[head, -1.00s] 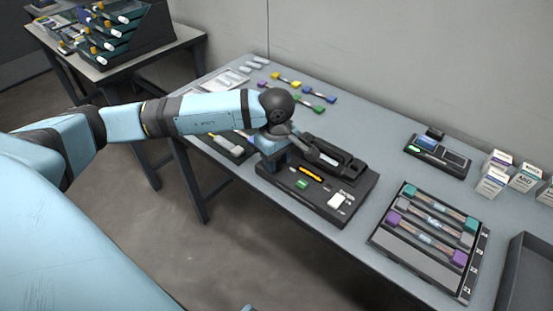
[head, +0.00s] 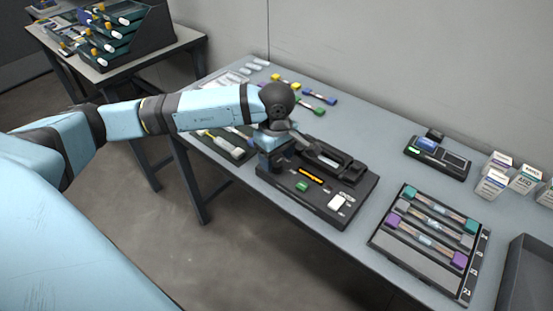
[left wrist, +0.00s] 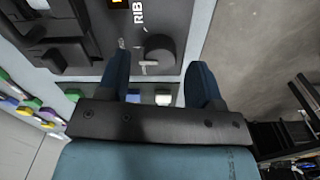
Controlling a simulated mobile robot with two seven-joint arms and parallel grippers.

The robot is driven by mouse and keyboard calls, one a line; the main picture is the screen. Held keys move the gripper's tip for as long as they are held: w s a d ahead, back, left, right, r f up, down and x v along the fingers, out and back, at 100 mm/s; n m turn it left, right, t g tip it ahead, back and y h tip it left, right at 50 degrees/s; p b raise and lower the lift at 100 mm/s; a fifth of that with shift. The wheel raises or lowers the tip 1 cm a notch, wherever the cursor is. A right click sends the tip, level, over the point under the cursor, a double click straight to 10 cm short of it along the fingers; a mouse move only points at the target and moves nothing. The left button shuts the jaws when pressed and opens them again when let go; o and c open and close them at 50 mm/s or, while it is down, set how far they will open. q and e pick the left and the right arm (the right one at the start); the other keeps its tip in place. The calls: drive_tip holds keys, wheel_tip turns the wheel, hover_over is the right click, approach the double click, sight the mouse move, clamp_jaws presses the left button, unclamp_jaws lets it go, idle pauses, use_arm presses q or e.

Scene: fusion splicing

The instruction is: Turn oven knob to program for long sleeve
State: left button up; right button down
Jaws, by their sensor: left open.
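The black oven and splicer unit (head: 345,204) sits mid-table in the head view, with an orange display (head: 311,174). In the left wrist view its dark round knob (left wrist: 160,48) has a pale pointer bar, beside white lettering that starts "RIB". My left gripper (head: 268,142) is over the unit's left end and hides the knob in the head view. In the left wrist view the blue fingers (left wrist: 160,66) are apart and empty. The knob appears ahead of and between the fingertips; contact cannot be told. My right gripper is not in view.
A tray of splice holders (head: 408,255) is at the right, with white boxes (head: 492,184) and a small black device (head: 437,156) behind. Coloured connectors (head: 312,101) lie at the back left. A rack (head: 120,38) stands on another table.

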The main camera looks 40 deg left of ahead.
sight(276, 163)
use_arm(q)
wheel_tip(276, 163, up, 12)
drive_tip(key=p, duration=0.1)
idle(0.7)
